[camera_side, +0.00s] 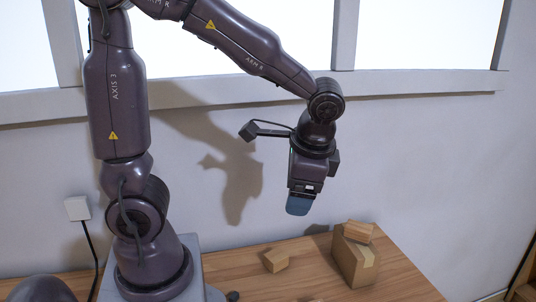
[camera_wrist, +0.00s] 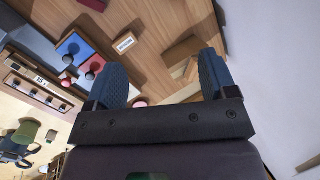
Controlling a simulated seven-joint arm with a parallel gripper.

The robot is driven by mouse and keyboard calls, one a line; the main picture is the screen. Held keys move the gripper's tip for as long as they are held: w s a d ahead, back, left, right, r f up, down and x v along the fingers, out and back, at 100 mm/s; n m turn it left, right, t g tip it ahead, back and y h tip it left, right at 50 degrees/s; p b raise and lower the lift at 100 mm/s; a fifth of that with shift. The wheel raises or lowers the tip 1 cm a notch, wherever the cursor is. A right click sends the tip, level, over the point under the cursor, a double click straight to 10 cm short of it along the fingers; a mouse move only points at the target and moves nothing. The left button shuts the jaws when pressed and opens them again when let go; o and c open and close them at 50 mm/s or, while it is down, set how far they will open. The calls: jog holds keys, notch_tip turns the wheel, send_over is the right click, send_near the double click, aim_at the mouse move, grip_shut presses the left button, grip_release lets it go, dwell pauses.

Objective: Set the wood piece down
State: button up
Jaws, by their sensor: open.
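My gripper (camera_side: 299,205) hangs above the table, pointing down, in the side view. In the wrist view its two blue fingers (camera_wrist: 162,75) are wide apart with nothing held between them. One wood piece (camera_side: 358,232) lies slightly tilted on top of a brown cardboard box (camera_side: 350,262), below and right of my gripper. Another small wood block (camera_side: 276,260) rests on the table, left of the box and below my gripper. My gripper touches neither piece. In the wrist view the fingers partly cover the area around the box.
The wooden table (camera_side: 235,267) has bare room around the small block. A white wall stands close behind it. A wall socket (camera_side: 77,208) with a black cable is at the left. Panels with red knobs (camera_wrist: 92,68) show in the wrist view.

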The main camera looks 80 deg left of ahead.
jog(key=s+d+r+n+t+h, duration=0.2)
jog(key=s+r+n+t+h, duration=0.1)
jog(key=s+r+t, duration=0.3)
jog(key=shift+r+n+h, duration=0.3)
jog(key=shift+r+n, duration=0.1)
jog(key=shift+r, duration=0.35)
jog(key=shift+d, duration=0.1)
dwell(0.5)
